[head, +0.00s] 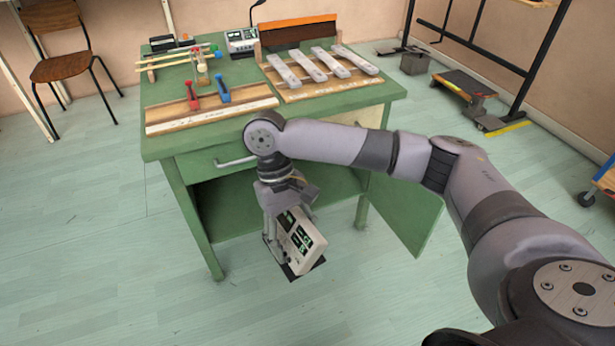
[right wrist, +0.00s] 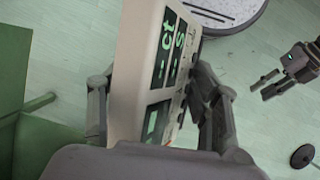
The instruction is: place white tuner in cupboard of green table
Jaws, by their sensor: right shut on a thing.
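The white tuner (head: 297,238) has a dark display with green characters. It is tilted and held in front of the green table (head: 185,142), low near the cupboard opening. My right gripper (head: 283,240) is shut on it; in the right wrist view the fingers grip both sides of the tuner (right wrist: 140,75). The cupboard (head: 235,205) under the tabletop is open, with its green door (head: 405,210) swung out to the right. My forearm hides part of the opening. My left gripper (right wrist: 268,86) shows only in the right wrist view, with its fingers apart and empty.
Metal bars (head: 327,62) on a board, mallets (head: 180,60), a board with red and blue pieces (head: 208,100) and another device (head: 241,40) stand on the tabletop. A drawer handle (head: 236,162) sticks out above the cupboard. The floor in front is clear.

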